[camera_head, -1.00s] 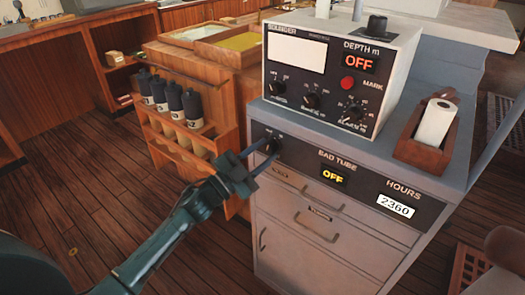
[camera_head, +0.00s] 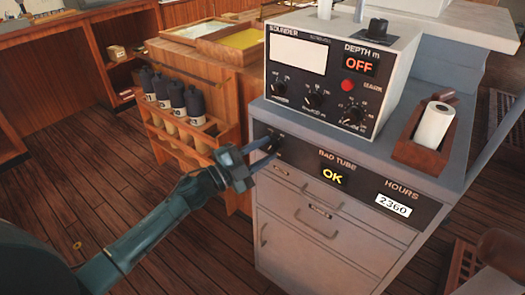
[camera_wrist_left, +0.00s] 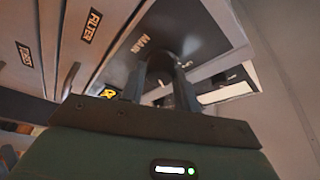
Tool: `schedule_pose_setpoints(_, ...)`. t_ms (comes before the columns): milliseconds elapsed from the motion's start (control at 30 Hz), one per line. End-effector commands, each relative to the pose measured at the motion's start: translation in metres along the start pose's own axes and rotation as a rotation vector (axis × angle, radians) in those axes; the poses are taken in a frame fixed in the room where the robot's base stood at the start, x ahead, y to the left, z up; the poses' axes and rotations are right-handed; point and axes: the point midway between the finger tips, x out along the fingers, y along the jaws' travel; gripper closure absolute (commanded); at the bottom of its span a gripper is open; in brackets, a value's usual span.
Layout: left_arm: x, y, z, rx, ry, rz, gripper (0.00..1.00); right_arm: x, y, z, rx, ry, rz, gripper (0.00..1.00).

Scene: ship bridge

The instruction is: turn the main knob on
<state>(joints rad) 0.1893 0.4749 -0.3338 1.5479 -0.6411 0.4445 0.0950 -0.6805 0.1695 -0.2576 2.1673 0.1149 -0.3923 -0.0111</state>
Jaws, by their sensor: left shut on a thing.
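The main knob (camera_head: 275,143) is a dark knob at the left end of the black panel below the sounder. My left gripper (camera_head: 262,155) reaches it from the left and is shut on it. In the left wrist view the knob (camera_wrist_left: 166,66) is between the fingers, close to the "MAIN" lettering, and mostly hidden by them. My right gripper is not in view.
The sounder (camera_head: 330,75) stands on the grey cabinet (camera_head: 325,235), its depth display reading "OFF". A wooden holder (camera_head: 423,145) with a white roll is to its right. A wooden rack (camera_head: 190,135) with several dark-topped bottles stands left of the cabinet, near my arm.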

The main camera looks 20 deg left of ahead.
Motion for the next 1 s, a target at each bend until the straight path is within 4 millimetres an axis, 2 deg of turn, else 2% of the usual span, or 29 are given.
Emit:
schedule_pose_setpoints(133,0.0,0.0,0.001,0.004,-0.001,0.001,0.91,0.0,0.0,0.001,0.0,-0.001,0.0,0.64)
schedule_pose_setpoints(167,0.0,0.0,0.001,0.004,-0.001,0.001,0.67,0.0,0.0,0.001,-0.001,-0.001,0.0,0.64)
schedule_pose_setpoints(400,0.0,0.0,0.0,0.002,0.0,0.0,0.47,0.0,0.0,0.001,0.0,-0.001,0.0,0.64)
schedule_pose_setpoints(633,0.0,0.0,0.0,0.001,0.0,0.0,0.47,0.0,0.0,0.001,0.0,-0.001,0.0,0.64)
schedule_pose_setpoints(767,-0.008,0.001,0.001,0.001,-0.001,0.001,0.47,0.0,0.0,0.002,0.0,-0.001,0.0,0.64)
schedule_pose_setpoints(867,-0.024,0.002,0.001,0.001,-0.002,0.003,0.47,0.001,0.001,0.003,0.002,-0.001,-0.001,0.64)
schedule_pose_setpoints(1000,-0.055,0.003,0.001,0.0,-0.003,0.004,0.47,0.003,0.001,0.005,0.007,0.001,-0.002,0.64)
